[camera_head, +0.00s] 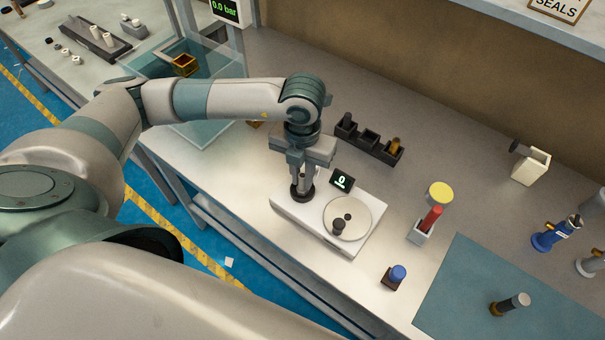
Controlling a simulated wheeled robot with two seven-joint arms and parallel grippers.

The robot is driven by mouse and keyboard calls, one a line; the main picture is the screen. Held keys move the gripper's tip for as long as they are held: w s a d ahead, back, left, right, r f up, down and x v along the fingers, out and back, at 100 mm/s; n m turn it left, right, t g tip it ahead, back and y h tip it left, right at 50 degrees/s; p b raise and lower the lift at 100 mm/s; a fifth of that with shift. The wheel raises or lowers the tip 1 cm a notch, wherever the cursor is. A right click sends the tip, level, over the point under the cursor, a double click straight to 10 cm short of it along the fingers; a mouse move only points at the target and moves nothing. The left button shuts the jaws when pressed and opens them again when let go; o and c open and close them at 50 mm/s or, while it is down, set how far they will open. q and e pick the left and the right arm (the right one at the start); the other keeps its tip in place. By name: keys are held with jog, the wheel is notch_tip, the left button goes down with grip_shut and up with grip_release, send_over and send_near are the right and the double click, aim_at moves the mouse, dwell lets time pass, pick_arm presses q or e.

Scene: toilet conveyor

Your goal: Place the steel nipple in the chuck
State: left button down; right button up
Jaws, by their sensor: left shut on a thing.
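My left gripper (303,170) points down over the left end of a white device (317,235). It is shut on a small steel-grey piece (302,181), seemingly the steel nipple and mostly hidden between the fingers. Directly below is a dark round fitting (302,193), which looks like the chuck. The held piece is over or in it; I cannot tell whether it is seated. The device also has a small display (341,180) reading 0 and a pale round plate (352,212) with small dark parts on it. My right gripper is not in view.
Behind stands a black compartment rack (368,142) with a brass part. To the right are a red cylinder (432,219) under a yellow disc, a blue-capped item (397,274) and a teal mat (470,310). A clear-walled enclosure (215,85) stands at the left.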

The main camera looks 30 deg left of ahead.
aim_at(303, 176)
pick_arm(q)
jog(key=c, duration=1.7)
grip_release()
jog(key=shift+f, duration=0.1)
jog(key=shift+r, duration=0.25)
notch_tip(303, 176, up, 12)
jog(key=b, duration=0.3)
jog(key=shift+f+b, duration=0.1)
jog(key=shift+b, duration=0.3)
